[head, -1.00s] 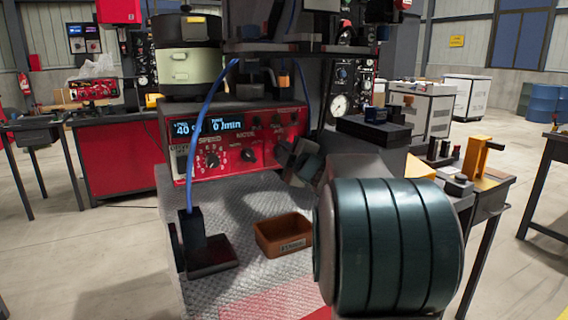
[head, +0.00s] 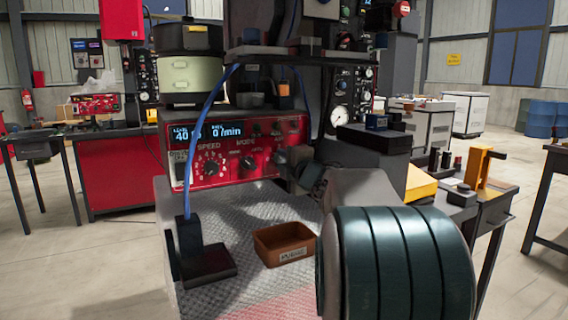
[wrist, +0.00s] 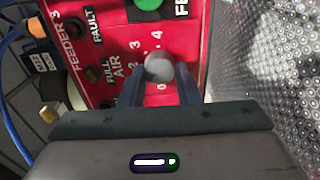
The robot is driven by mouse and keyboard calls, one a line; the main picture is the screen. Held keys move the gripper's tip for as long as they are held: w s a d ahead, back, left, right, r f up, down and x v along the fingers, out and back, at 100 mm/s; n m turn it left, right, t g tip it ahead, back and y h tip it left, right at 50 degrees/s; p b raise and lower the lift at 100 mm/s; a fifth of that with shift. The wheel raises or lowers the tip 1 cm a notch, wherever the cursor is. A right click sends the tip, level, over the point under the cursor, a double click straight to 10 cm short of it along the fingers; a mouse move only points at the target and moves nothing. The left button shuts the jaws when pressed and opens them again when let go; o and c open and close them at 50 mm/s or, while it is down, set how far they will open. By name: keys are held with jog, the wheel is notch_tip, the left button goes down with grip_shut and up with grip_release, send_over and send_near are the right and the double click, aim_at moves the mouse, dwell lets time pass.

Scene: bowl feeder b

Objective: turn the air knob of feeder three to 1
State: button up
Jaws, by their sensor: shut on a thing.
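In the wrist view, the red panel (wrist: 112,50) is marked FEEDER 3, with FAULT, FULL and AIR labels. The round grey air knob (wrist: 158,67) stands on it, with numbers printed around it; 2, 3 and 4 can be read. My gripper (wrist: 159,82) is shut on this knob, one blue finger on each side. The knob's pointer cannot be made out, so its setting is unclear. In the head view, the red control box (head: 262,182) shows the SPEED and MODE knobs. My arm hides the air knob there.
A brown bin (head: 275,243) and a black stand (head: 207,262) with a blue hose (head: 191,150) are on the metal plate (head: 235,294). A shelf (head: 280,50) overhangs the box. A green button (wrist: 148,4) is close by the knob.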

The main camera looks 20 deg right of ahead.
jog(key=o, duration=1)
jog(key=shift+s+d+p, duration=0.2)
jog(key=shift+s+p, duration=0.9)
jog(key=shift+s, duration=5.8)
